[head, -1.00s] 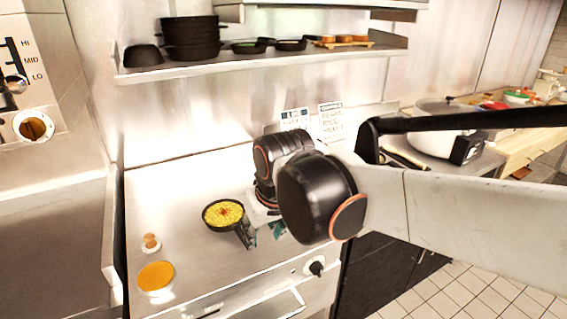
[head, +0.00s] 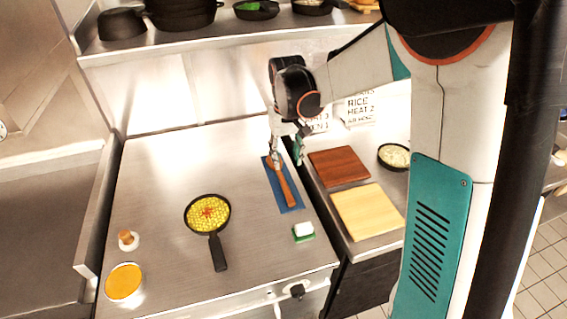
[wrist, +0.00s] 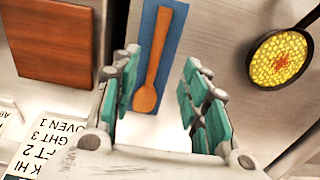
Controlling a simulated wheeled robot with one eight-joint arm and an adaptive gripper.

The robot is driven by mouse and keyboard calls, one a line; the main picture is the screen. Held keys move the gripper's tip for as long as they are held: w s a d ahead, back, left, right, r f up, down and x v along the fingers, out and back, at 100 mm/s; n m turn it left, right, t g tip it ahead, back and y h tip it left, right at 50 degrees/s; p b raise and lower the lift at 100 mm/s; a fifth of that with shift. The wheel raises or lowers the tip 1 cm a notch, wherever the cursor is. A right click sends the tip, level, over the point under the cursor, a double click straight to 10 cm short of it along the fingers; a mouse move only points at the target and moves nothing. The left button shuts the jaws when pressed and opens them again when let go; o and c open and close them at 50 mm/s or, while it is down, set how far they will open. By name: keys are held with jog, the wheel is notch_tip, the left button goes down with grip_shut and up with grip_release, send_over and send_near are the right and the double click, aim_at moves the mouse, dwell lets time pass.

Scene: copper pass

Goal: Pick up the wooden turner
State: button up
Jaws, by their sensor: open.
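The wooden turner (head: 285,187) lies on a blue mat (head: 293,205) on the steel counter. In the wrist view the turner (wrist: 155,65) looks like a long-handled wooden utensil, with its wider end toward my fingers, on the blue mat (wrist: 177,22). My gripper (head: 285,158) is at the back end of the mat in the head view, over the turner's far end. In the wrist view my gripper (wrist: 160,95) is open, with teal pads on either side of the turner's wider end. Nothing is between the pads that I can tell is gripped; the height gap is unclear.
A black pan of yellow food (head: 207,213) sits left of the mat. A green-and-white sponge (head: 303,231) lies in front. Right of it are a dark red board (head: 339,166), a light board (head: 368,211) and a bowl (head: 394,156). A shelf (head: 110,50) runs behind.

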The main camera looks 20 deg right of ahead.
jog(key=b, duration=0.2)
send_over(287, 189)
notch_tip(287, 189, down, 8)
jog(key=shift+w+a+f, duration=0.1)
jog(key=shift+a, duration=0.05)
jog(key=shift+f+b, duration=1.05)
jog(key=shift+f, duration=1.55)
grip_shut()
